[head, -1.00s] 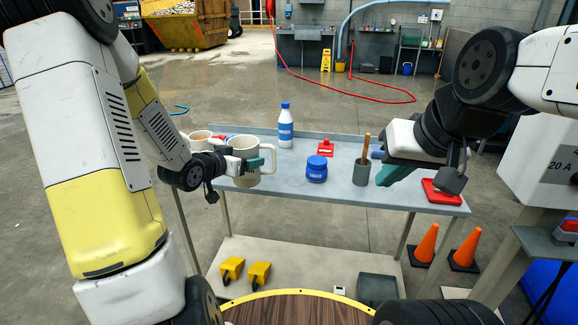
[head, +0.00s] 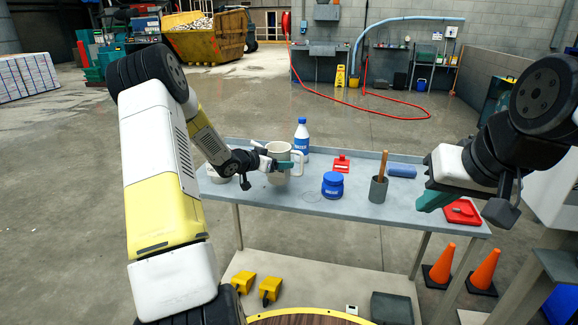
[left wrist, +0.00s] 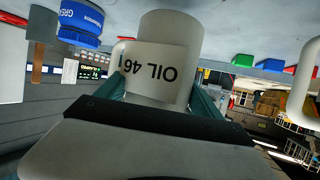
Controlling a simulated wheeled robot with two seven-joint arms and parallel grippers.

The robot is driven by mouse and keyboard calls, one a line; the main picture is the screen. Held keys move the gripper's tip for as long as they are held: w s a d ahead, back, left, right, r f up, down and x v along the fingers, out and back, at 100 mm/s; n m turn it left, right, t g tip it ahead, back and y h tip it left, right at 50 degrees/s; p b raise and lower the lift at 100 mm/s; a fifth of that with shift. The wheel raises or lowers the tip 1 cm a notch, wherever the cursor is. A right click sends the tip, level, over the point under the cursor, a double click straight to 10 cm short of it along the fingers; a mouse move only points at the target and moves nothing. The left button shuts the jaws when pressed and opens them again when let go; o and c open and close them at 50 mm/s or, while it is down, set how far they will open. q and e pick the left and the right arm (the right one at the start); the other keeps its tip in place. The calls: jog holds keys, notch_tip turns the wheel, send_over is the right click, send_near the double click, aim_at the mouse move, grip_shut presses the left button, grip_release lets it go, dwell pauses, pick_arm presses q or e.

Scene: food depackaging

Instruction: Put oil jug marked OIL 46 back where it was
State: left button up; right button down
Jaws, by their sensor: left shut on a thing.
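The white oil jug (head: 279,151) is in my left gripper (head: 281,166), over the left part of the grey table (head: 330,205). Its handle points right in the head view. In the left wrist view the jug (left wrist: 165,30) shows its "OIL 46" label upside down between the fingers of my left gripper (left wrist: 157,95). I cannot tell whether its base touches the tabletop. My right gripper (head: 436,197) hangs near the table's right end; its fingers overlap, so its opening is unclear.
A second white vessel (head: 217,177) stands left, partly hidden by my left arm. The water bottle (head: 301,139) is behind the jug. A blue jar (head: 332,186), red item (head: 341,163), grey pot with wooden handle (head: 378,190) and blue roll (head: 402,171) stand right.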

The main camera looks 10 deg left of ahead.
pick_arm(q)
jog(key=shift+w, duration=0.55)
jog(key=shift+w+f, duration=0.15)
jog(key=shift+f, duration=1.55)
jog(key=shift+f, duration=0.1)
jog(key=o, duration=1.9)
jog(key=shift+f, duration=0.1)
